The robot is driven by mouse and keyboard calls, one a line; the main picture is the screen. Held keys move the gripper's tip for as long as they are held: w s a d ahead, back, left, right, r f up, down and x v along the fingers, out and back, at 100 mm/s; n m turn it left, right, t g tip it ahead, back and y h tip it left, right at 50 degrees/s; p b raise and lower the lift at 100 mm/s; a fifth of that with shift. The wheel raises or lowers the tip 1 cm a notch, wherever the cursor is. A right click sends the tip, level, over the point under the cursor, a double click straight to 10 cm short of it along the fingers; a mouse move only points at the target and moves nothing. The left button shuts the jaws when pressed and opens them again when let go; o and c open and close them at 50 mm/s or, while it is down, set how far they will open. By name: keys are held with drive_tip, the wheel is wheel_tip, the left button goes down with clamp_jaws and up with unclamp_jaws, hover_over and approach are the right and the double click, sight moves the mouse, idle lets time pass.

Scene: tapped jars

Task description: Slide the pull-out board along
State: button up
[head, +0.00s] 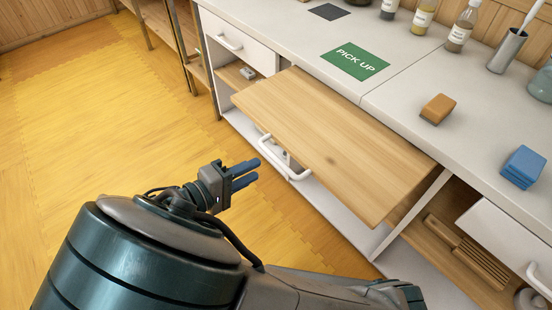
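The pull-out board (330,140) is a light wooden panel that sticks out from the front of the white counter, over the floor side. A white bar handle (285,160) sits at its front edge. My gripper (258,170) has two blue fingers pointing right, toward the handle. It is left of the handle and apart from it, with a gap between. The fingers look parted, with nothing between them. The board hides part of the shelves beneath it.
On the white counter (440,70) are a green "PICK UP" mat (355,61), an orange block (437,109), blue blocks (523,167), jars and a metal cup (507,50). A white drawer (238,42) is left of the board. The yellow floor at left is clear.

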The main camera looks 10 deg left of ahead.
sight(274, 160)
drive_tip(key=x, duration=0.8)
drive_tip(key=shift+d+b, duration=0.1)
drive_tip(key=shift+b, duration=0.25)
drive_tip(key=shift+c, duration=0.3)
clamp_jaws()
